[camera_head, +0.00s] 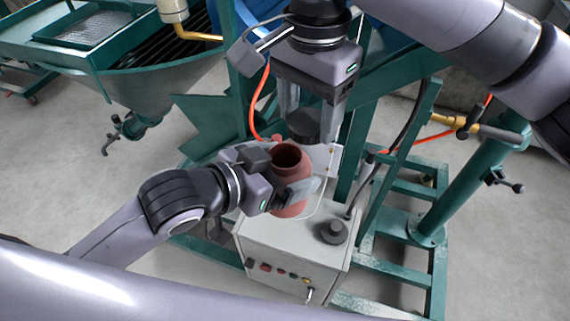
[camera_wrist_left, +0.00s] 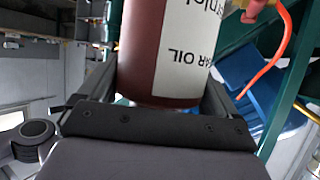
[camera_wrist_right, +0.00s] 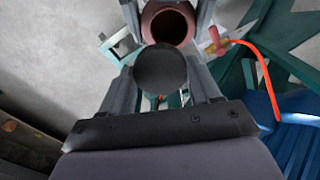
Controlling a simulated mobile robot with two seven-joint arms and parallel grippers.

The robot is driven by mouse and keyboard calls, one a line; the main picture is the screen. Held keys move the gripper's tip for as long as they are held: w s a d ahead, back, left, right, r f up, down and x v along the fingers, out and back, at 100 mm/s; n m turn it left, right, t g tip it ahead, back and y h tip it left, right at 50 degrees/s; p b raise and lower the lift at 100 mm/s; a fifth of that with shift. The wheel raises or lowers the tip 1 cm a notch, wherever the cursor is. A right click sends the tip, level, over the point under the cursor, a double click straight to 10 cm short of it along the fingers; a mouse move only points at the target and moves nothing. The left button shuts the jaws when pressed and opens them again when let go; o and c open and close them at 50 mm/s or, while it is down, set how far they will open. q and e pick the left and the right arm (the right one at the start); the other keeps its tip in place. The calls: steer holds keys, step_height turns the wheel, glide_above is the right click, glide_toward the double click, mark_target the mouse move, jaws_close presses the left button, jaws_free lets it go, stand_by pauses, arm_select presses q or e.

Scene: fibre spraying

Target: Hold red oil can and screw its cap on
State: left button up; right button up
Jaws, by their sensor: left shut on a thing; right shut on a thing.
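The red oil can (camera_head: 290,168) stands roughly upright above the grey control box, its round mouth open at the top. My left gripper (camera_head: 283,190) is shut around the can's body from the left. In the left wrist view the can (camera_wrist_left: 150,45) fills the space between the fingers, with a white "GEAR OIL" label. My right gripper (camera_head: 305,118) points down and is shut on a black cap (camera_head: 306,124). In the right wrist view the cap (camera_wrist_right: 161,69) sits between the fingers, and the can's open mouth (camera_wrist_right: 171,24) shows apart from it, farther off.
A green frame (camera_head: 400,225) stands at the right. An orange hose (camera_head: 259,100) runs close to the grippers. A green hopper (camera_head: 150,75) is at the upper left.

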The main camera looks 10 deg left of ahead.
mark_target(285, 155)
steer(key=a, duration=0.1)
steer(key=s+a+r, duration=0.1)
steer(key=a+m, duration=0.1)
steer(key=shift+s+r, duration=0.2)
steer(key=shift+r, duration=0.05)
steer(key=shift+f, duration=0.1)
steer(key=shift+f, duration=1.95)
steer(key=shift+f, duration=0.85)
steer(key=shift+f, duration=0.6)
